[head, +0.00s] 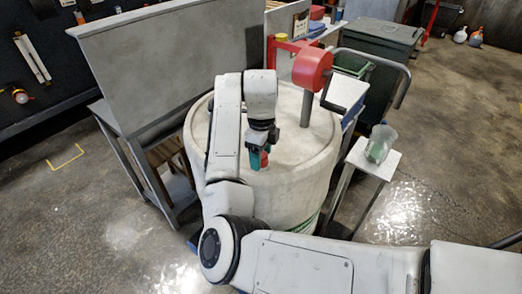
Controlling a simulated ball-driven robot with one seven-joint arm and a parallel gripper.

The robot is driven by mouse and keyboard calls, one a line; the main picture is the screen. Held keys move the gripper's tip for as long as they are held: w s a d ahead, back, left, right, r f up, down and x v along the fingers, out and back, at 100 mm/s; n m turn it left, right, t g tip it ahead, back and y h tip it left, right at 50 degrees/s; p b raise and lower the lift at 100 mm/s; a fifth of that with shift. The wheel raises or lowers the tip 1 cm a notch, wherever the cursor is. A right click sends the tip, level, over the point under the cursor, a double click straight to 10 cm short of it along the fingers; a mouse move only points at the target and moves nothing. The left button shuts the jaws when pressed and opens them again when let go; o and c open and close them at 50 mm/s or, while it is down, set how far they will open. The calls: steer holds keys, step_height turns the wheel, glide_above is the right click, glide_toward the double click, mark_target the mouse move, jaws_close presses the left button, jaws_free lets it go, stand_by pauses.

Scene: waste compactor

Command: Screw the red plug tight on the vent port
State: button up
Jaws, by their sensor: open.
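A small red piece, which looks like the red plug (264,159), shows on the near part of the white drum's lid. My gripper (259,152) is open and points down right at it, with teal finger parts beside the red. The vent port is hidden under the gripper and the plug. I cannot tell whether the plug sits straight or how deep it is, nor whether the fingers touch it.
The large white drum (300,195) stands in front of a grey panel (160,70). A grey post with a red round head (312,70) rises from its right side. A small stand (392,160) on the right holds a clear cup (380,143). Floor is open at right.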

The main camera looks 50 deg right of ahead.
steer(key=shift+r+n+p, duration=0.25)
steer(key=shift+n+p, duration=0.45)
steer(key=shift+n, duration=0.4)
steer(key=shift+f+n, duration=0.25)
steer(key=shift+n, duration=0.65)
steer(key=n, duration=0.9)
steer(key=shift+n, duration=0.4)
steer(key=n, duration=0.5)
steer(key=c, duration=1.1)
steer(key=m, duration=0.5)
steer(key=shift+c, duration=0.2)
